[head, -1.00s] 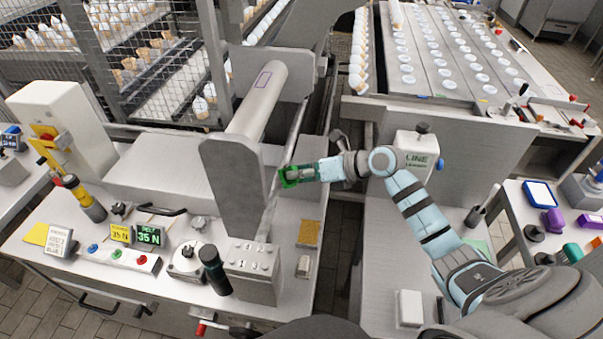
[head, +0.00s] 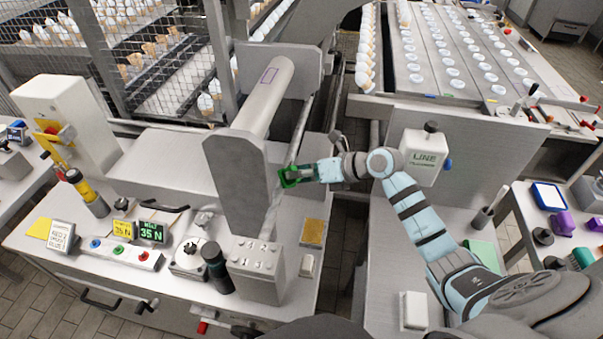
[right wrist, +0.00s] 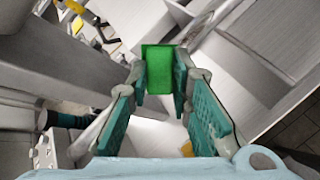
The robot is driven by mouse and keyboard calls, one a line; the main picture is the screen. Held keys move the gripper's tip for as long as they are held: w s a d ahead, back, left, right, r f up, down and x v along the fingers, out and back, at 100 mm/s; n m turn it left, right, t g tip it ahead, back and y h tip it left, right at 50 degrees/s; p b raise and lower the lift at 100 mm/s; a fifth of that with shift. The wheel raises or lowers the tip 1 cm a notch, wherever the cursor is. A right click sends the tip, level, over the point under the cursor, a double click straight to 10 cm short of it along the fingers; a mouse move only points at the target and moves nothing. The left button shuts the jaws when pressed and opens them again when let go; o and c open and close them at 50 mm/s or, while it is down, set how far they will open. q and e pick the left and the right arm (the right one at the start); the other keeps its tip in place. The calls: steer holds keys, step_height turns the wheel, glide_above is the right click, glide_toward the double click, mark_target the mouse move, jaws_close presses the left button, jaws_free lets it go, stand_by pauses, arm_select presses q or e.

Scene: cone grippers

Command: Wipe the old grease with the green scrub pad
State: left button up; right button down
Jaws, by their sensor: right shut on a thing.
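My right gripper (head: 287,177) is shut on the green scrub pad (head: 283,182), just right of the tall grey plate (head: 240,185) at the near end of the roller. In the right wrist view the pad (right wrist: 158,80) is a flat green block between the two teal-lined fingers (right wrist: 160,92). Whether the pad touches the plate or the thin rail beside it cannot be told. The old grease cannot be made out clearly in either view. My left gripper is not in view.
A dark gap (head: 350,230) separates the two benches.

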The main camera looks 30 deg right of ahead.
steer(key=w+d+b, duration=0.4)
steer(key=w+b, duration=0.1)
steer(key=shift+w+d, duration=0.15)
steer(key=shift+w, duration=0.15)
steer(key=shift+w+d+f+b, duration=0.15)
steer(key=shift+w+d+b, duration=0.5)
steer(key=shift+b, duration=0.55)
steer(key=shift+w+d+b, duration=0.1)
steer(key=shift+w+b, duration=0.2)
steer(key=shift+w, duration=0.05)
steer(key=shift+w+d, duration=0.1)
steer(key=shift+r+p, duration=0.3)
steer(key=s+a+p, duration=0.2)
steer(key=p, duration=0.1)
steer(key=s+a+p, duration=0.1)
steer(key=s+p, duration=0.2)
steer(key=p, duration=0.1)
steer(key=shift+a+f, duration=0.1)
steer(key=shift+a, duration=0.3)
steer(key=s+a+p, duration=0.2)
steer(key=p, duration=0.1)
steer(key=shift+s, duration=0.35)
steer(key=shift+s+a, duration=0.15)
steer(key=shift+a+f, duration=0.1)
